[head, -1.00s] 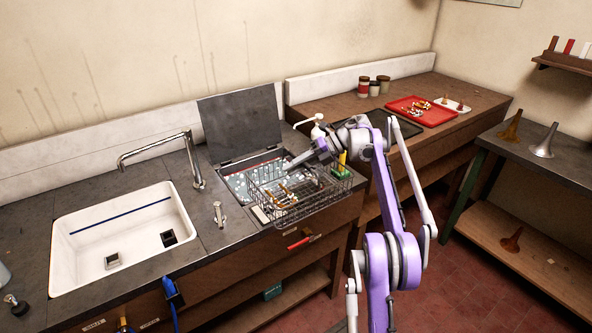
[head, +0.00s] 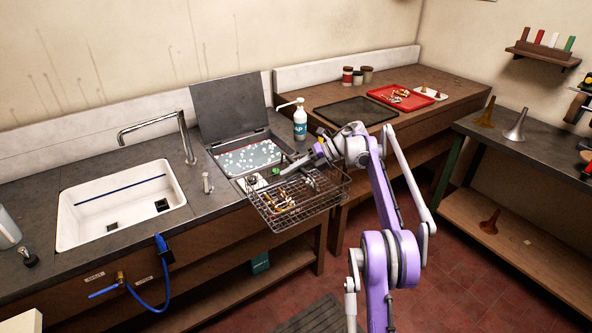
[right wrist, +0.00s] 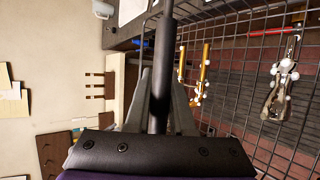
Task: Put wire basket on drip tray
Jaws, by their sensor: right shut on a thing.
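The wire basket (head: 268,217) hangs in the air in front of the counter edge, with brass and silver-coloured parts inside. My right gripper (head: 307,158) is shut on the basket's dark handle. In the right wrist view the handle bar (right wrist: 163,65) runs between the fingers, and the basket's mesh (right wrist: 228,85) shows at right with foam-spotted parts behind it. The drip tray (head: 345,112), a flat black tray, lies empty on the brown bench to the right of and behind the basket. My left gripper is not in view.
An open tank (head: 235,160) of foamy liquid with a raised lid (head: 230,105) is behind the basket. A soap bottle (head: 300,124) stands between tank and drip tray. A red tray (head: 385,92) with small parts and several jars sit around the drip tray. A white sink (head: 85,220) is at left.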

